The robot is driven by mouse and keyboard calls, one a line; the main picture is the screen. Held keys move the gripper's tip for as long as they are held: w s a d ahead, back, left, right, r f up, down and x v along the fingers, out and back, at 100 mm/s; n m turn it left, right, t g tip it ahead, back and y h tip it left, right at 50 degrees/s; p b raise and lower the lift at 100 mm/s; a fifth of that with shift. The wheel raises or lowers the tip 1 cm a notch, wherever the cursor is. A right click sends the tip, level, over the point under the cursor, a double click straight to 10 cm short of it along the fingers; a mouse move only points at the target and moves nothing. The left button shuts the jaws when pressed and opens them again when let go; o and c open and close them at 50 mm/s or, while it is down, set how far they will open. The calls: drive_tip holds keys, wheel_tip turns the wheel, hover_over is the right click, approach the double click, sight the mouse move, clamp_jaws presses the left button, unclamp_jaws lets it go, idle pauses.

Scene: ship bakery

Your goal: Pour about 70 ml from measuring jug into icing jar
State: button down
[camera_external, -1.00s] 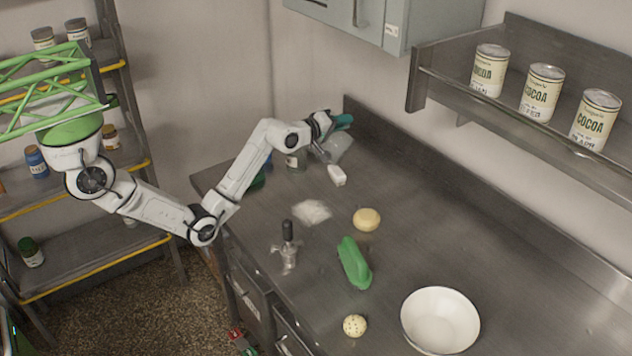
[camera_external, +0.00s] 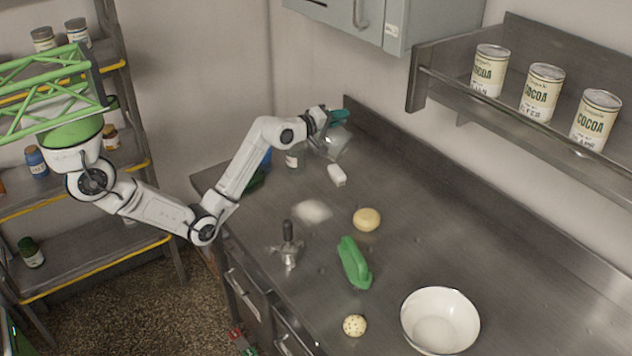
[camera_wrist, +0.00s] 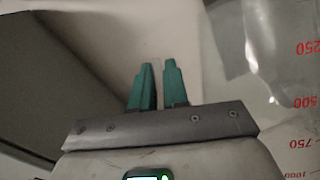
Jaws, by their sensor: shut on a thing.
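The measuring jug (camera_external: 337,146) is clear and stands out poorly against the steel at the far end of the counter. In the wrist view its clear wall with red volume marks (camera_wrist: 285,95) fills the right side. My gripper (camera_external: 340,115) has teal fingers and is shut on the jug at its upper part; the exact grip is unclear. The fingers also show in the wrist view (camera_wrist: 157,88), close together. A small jar with a pale label (camera_external: 292,160), perhaps the icing jar, stands left of the jug, partly behind my arm. The liquid level cannot be made out.
A white block (camera_external: 337,175) lies just in front of the jug. Nearer are a white patch (camera_external: 312,212), a round yellowish item (camera_external: 366,219), a metal tool (camera_external: 288,250), a green object (camera_external: 354,262), a speckled ball (camera_external: 355,325) and a white bowl (camera_external: 470,322). The back wall is close behind.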

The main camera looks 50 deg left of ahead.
sight(348, 136)
drive_tip(key=shift+s+a+r+n+t, duration=0.2)
drive_tip(key=shift+a+r+n, duration=0.1)
drive_tip(key=shift+a+r, duration=0.15)
drive_tip(key=shift+s+a+r+n+t, duration=0.1)
drive_tip(key=shift+s+a+r+n, duration=0.05)
drive_tip(key=shift+a+r+n, duration=0.3)
idle(2.3)
drive_tip(key=shift+m, duration=0.95)
drive_tip(key=d+f, duration=0.1)
drive_tip(key=w+d+f, duration=0.1)
drive_tip(key=d, duration=0.1)
drive_tip(key=shift+w+d+f, duration=0.1)
drive_tip(key=shift+d+f, duration=0.05)
drive_tip(key=f, duration=0.1)
drive_tip(key=d+f+m+g+p, duration=0.1)
drive_tip(key=f+m, duration=0.1)
drive_tip(key=shift+w+d+g+p, duration=0.3)
drive_tip(key=shift+w+d, duration=0.1)
drive_tip(key=shift+a+f, duration=0.1)
drive_tip(key=shift+w+d+f+m+y+p, duration=0.2)
drive_tip(key=shift+d+f+m+y+p, duration=0.25)
drive_tip(key=shift+f+m, duration=0.35)
drive_tip(key=shift+d, duration=0.1)
